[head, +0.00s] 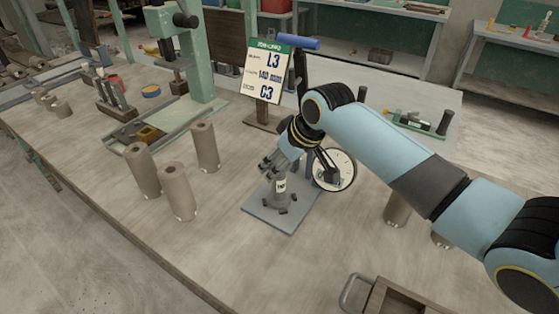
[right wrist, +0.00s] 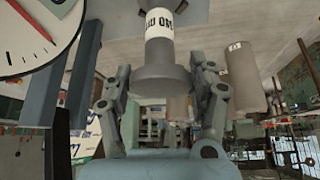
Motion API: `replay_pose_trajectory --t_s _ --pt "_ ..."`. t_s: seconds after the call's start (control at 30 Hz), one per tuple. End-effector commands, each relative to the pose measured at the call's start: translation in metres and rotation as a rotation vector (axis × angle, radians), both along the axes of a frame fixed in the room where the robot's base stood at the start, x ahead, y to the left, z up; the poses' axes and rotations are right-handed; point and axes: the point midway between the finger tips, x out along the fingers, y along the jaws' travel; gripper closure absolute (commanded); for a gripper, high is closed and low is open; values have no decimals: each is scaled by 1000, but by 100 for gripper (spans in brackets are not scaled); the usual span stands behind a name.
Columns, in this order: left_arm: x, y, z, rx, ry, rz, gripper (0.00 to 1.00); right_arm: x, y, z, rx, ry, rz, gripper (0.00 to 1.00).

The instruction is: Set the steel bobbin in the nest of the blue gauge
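The steel bobbin (head: 281,187) is grey with a white printed label. It stands about upright over the blue gauge's base plate (head: 262,217), among short dark prongs; I cannot tell if it is fully seated. The gauge's round white dial (head: 335,170) is just to its right, and it also shows in the right wrist view (right wrist: 25,35). My right gripper (head: 274,163) is at the bobbin's upper end. In the right wrist view its fingers (right wrist: 161,80) lie against both sides of the bobbin's flange (right wrist: 160,82), shut on it. My left gripper is not in view.
Several brown-grey cylinders (head: 178,192) stand to the left, and more (head: 397,210) stand right, beneath my arm. A job card (head: 264,75) stands behind the gauge. A green press (head: 200,60) is at back left. A wooden tray (head: 400,297) is at front right.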

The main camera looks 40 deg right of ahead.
Motion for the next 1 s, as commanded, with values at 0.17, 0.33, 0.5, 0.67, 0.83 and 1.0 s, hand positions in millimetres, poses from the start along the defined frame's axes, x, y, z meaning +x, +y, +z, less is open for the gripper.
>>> replay_pose_trajectory --t_s 0.17,0.33,0.5,0.67,0.83,1.0 --pt "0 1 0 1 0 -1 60 0 0 0 0 0 0 20" --pt "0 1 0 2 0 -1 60 0 0 0 0 0 0 20" --pt "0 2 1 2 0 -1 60 -2 -1 7 0 -2 0 20" --pt "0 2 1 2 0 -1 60 -16 -4 31 -3 -3 2 20" --pt "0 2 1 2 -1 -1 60 -35 -8 65 -5 -3 1 20" --pt "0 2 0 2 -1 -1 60 -50 -10 92 -2 -2 1 20"
